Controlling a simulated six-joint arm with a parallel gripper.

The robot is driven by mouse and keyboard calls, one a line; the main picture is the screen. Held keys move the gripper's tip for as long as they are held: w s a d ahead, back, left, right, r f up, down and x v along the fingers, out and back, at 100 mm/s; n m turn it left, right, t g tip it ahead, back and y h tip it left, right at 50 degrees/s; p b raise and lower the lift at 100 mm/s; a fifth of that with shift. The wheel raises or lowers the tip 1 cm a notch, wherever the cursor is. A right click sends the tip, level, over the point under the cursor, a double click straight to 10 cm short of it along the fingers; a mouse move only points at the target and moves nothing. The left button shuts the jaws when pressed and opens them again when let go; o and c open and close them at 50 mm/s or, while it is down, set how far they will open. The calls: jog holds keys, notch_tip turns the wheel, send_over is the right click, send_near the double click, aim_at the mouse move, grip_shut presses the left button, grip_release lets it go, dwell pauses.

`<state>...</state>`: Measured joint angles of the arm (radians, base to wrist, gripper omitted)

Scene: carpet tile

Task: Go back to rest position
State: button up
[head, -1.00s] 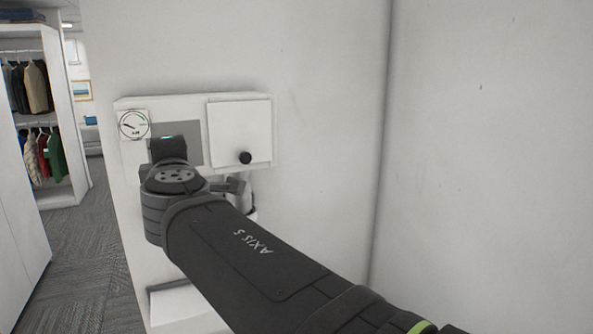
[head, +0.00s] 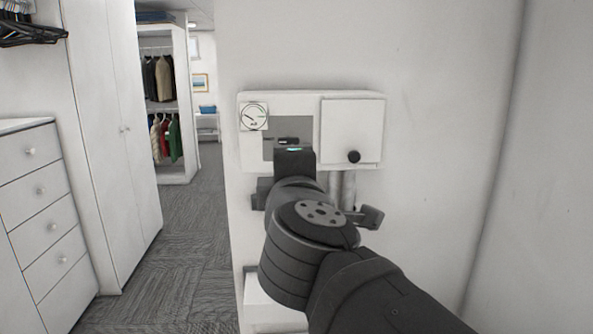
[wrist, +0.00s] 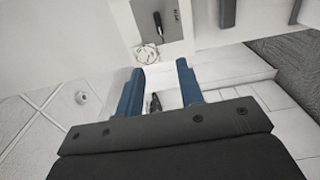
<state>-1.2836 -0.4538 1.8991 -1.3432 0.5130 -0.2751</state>
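My arm's dark wrist (head: 293,165) is in front of a white wall panel (head: 350,172) in the head view. The fingers are hidden there. In the wrist view, my gripper (wrist: 160,80) shows two blue fingers set apart. I see nothing clamped between their tips. A small dark object (wrist: 154,103) shows in the gap nearer the palm; I cannot tell what it is or whether it touches a finger.
The panel carries a round gauge (head: 254,117), a grey recess (head: 270,142) and a white door (head: 349,125) with a black knob (head: 354,157). A drawer unit (head: 45,215) and wardrobe (head: 120,130) stand left. Carpet (head: 180,240) between them and the panel is clear.

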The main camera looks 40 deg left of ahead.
dwell(0.4)
jog(key=x, duration=1.7)
jog(key=shift+w+a+f, duration=0.1)
jog(key=shift+w+a, duration=0.05)
